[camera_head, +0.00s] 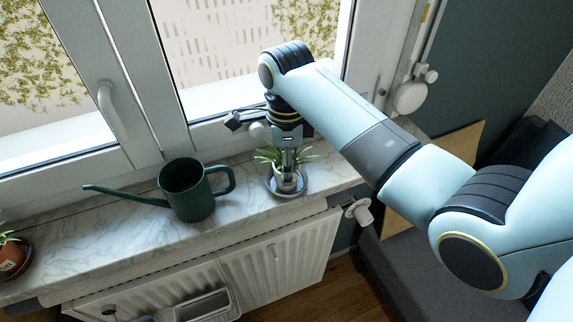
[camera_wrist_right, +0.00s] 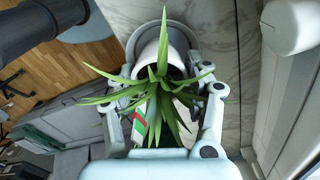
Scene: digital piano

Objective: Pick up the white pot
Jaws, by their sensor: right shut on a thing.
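The white pot (camera_head: 287,183) with a spiky green plant stands on a dark saucer (camera_head: 271,190) on the marble windowsill, in the head view. In the right wrist view the white pot (camera_wrist_right: 175,44) shows behind the leaves, with one gripper finger on each side. My right gripper (camera_head: 289,172) reaches down from above and is shut on the pot. The pot appears to be still at the saucer; I cannot tell whether there is a gap beneath it. The leaves hide part of the pot and the fingertips. My left gripper is not in view.
A dark green watering can (camera_head: 188,190) stands left of the pot, its spout pointing left. A brown pot with a plant (camera_head: 11,256) sits at the far left. The window frame is behind, a radiator (camera_head: 270,265) below. Bare sill (camera_head: 110,235) lies near the can.

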